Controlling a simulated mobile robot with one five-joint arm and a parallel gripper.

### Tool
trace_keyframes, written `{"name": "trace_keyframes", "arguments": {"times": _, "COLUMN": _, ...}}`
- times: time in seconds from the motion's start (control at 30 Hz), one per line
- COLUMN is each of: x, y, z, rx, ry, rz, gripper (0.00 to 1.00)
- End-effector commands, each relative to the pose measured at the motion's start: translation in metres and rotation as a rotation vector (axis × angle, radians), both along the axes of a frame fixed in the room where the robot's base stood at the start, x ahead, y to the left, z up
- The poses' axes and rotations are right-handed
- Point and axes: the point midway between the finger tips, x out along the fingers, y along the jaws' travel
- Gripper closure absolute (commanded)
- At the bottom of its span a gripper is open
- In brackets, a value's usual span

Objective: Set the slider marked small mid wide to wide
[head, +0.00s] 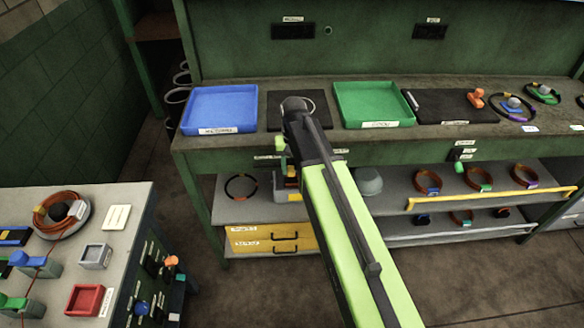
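My arm reaches up from the bottom, bends at a dark joint above the bench and drops in front of the bench edge. My gripper (286,164) is around there, left of the knob and well apart from it. Its fingers are small and partly hidden behind my arm, so their opening is unclear.
On the bench stand a blue tray (220,112), a green tray (373,107) and a black mat (450,107). Rings lie at the right and on the shelf below. A yellow rail (490,197) edges that shelf. A second bench (92,230) with knobs stands at left.

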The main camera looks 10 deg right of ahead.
Motion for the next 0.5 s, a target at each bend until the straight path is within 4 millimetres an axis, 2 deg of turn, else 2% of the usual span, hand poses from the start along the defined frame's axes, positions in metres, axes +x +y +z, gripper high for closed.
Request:
{"name": "trace_keyframes", "arguments": {"times": 0.17, "x": 0.000, "y": 0.004, "z": 0.006, "rx": 0.001, "ry": 0.000, "rz": 0.005, "gripper": 0.55}}
{"name": "trace_keyframes", "arguments": {"times": 0.27, "x": -0.001, "y": 0.004, "z": 0.018, "rx": 0.002, "ry": 0.000, "rz": 0.005, "gripper": 0.55}}
{"name": "trace_keyframes", "arguments": {"times": 0.5, "x": -0.001, "y": 0.003, "z": 0.067, "rx": 0.001, "ry": 0.000, "rz": 0.004, "gripper": 0.55}}
